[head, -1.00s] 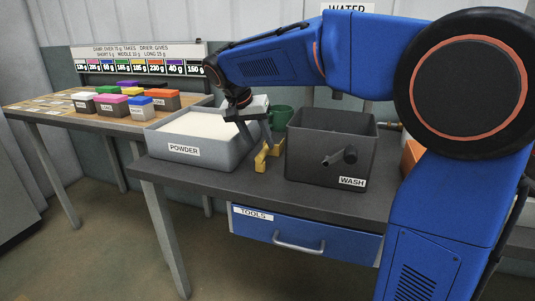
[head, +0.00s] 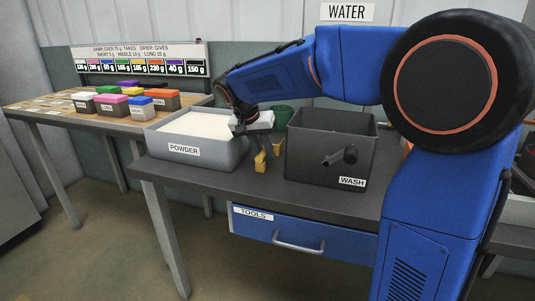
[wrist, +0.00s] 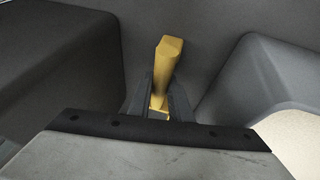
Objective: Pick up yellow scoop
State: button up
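The yellow scoop (head: 260,162) is on the dark bench between the powder bin and the wash bin. My gripper (head: 265,149) is low over it, pointing down, and hides its middle in the head view. In the wrist view the scoop's yellow upper part (wrist: 168,60) stands out between the two dark fingers of my gripper (wrist: 161,90). The fingers lie close against it on both sides, with no clear gap. The scoop's lower end is hidden.
The grey powder bin (head: 205,165) with pale powder stands close on the left. A green mug (head: 283,117) is behind. Lidded boxes (head: 165,100) sit on the left table.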

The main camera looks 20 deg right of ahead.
grip_shut()
notch_tip(320, 180, up, 10)
dwell(0.4)
dwell(0.4)
